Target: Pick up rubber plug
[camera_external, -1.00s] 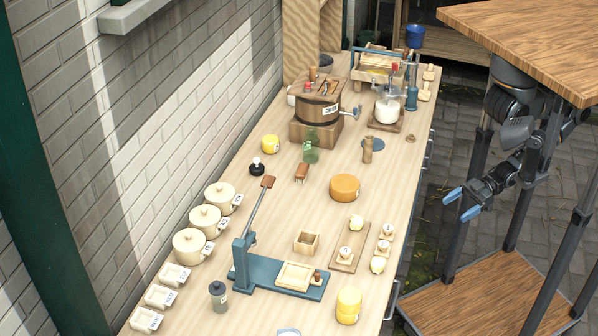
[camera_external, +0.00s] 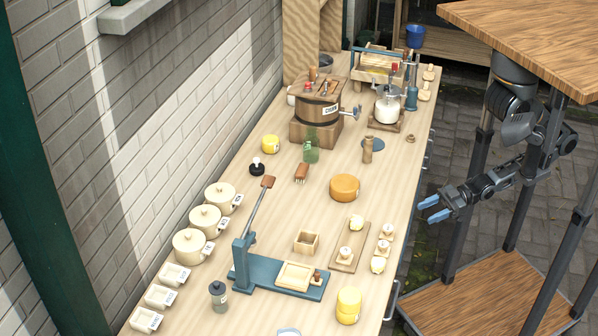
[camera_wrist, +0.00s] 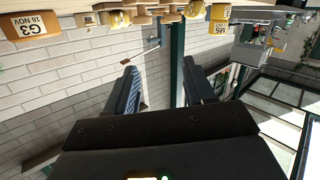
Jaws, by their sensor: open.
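I cannot say for sure which thing is the rubber plug. A small, round brown piece (camera_external: 411,138) lies near the counter's right edge, and a black-based knob with a pale top (camera_external: 257,166) stands near the wall; either is too small to identify. My gripper (camera_external: 432,208) hangs in the air just right of the counter's right edge, below and in front of the small brown piece in the picture. Its blue fingers are apart with nothing between them. In the wrist view, which looks upside down, my gripper (camera_wrist: 160,85) also shows open and empty.
A brick wall stands at left. Bare counter lies around the small brown piece.

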